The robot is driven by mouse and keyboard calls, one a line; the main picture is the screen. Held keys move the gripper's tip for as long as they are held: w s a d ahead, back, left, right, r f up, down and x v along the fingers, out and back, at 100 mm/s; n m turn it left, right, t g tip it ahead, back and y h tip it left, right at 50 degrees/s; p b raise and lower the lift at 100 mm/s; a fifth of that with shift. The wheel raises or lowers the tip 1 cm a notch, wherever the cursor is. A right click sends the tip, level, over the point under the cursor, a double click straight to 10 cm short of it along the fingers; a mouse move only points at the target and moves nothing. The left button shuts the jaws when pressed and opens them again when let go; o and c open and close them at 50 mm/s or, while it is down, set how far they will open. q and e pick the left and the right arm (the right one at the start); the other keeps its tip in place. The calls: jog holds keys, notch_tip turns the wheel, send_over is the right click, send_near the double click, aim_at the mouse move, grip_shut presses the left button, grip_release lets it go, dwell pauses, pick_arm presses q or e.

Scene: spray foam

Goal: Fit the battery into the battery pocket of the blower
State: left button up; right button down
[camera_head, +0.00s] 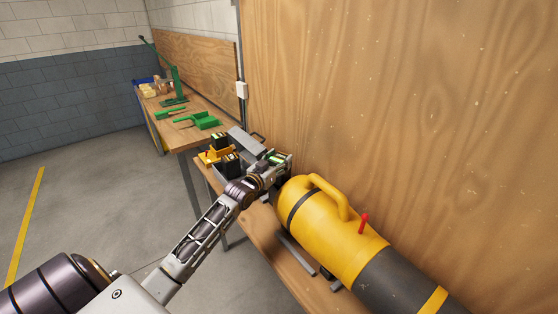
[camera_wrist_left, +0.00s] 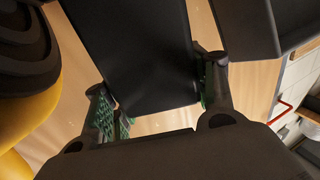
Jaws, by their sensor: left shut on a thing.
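The blower (camera_head: 325,222) is a big yellow cylinder with dark bands, a yellow top handle and a red lever, lying on the bench at the right. Its rounded end also shows at the left of the left wrist view (camera_wrist_left: 38,118). My left gripper (camera_head: 270,165) is beside the blower's far end, shut on a dark battery (camera_wrist_left: 135,45). The battery fills the space between the green-padded fingers in the left wrist view. In the head view it is small and partly covered by the gripper. I cannot make out the battery pocket. My right gripper is not in view.
More dark batteries (camera_head: 231,163) stand by a yellow holder left of my gripper. A grey box (camera_head: 245,142) is behind it. A plywood wall (camera_head: 400,100) rises close behind the blower. A farther bench (camera_head: 180,132) carries green tools.

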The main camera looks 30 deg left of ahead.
pick_arm(q)
jog(key=o, duration=1.2)
jog(key=shift+o, duration=0.2)
jog(key=shift+f, duration=0.1)
jog(key=shift+r, duration=0.45)
jog(key=shift+s+f, duration=0.15)
jog(key=shift+s, duration=0.65)
jog(key=s+b, duration=0.1)
jog(key=s, duration=0.9)
jog(key=shift+s+a, duration=0.2)
jog(key=shift+s, duration=0.1)
